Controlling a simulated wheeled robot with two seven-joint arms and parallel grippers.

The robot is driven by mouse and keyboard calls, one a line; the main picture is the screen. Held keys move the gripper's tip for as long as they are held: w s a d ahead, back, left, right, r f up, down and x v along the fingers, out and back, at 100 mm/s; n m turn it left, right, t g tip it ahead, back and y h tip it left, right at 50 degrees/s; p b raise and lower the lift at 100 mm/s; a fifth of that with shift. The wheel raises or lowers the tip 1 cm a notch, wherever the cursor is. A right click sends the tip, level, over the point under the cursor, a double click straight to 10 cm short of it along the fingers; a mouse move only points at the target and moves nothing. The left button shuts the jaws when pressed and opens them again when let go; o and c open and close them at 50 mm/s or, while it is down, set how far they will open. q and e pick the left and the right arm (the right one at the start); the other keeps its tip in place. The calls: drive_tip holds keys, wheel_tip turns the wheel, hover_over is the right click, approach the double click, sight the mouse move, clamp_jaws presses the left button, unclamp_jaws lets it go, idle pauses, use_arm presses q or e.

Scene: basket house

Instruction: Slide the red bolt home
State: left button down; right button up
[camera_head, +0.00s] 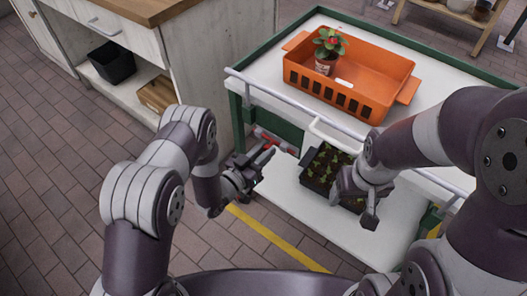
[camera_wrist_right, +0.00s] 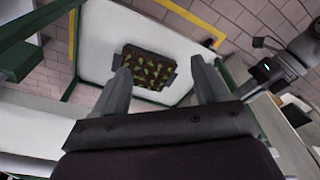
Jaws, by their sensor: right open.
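A small red part (camera_head: 278,143), which looks like the red bolt, shows low on the near left side of the green-framed cart (camera_head: 238,108), under its top. It is partly hidden by my left gripper (camera_head: 264,159), which is just below and in front of it; I cannot tell whether they touch. The left fingers are too small to read clearly. My right gripper (camera_head: 356,205) is at the cart's near side, over the lower shelf. In the right wrist view its two fingers (camera_wrist_right: 162,80) are wide apart with nothing between them.
A black tray of seedlings (camera_head: 323,168) stands on the white lower shelf (camera_head: 300,203); it also shows in the right wrist view (camera_wrist_right: 148,66). An orange crate (camera_head: 393,72) with a potted plant (camera_head: 327,58) is on the cart top. A wooden-topped cabinet (camera_head: 205,50) stands left.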

use_arm(q)
drive_tip(key=w+a, duration=0.2)
drive_tip(key=a, duration=0.1)
drive_tip(key=shift+w, duration=0.15)
drive_tip(key=c, duration=0.9)
unclamp_jaws()
drive_tip(key=shift+a, duration=0.15)
drive_tip(key=shift+c, duration=0.2)
drive_tip(key=p+v, duration=0.1)
drive_tip(key=v, duration=1.1)
drive_tip(key=shift+s+a, duration=0.2)
drive_tip(key=shift+s, duration=0.1)
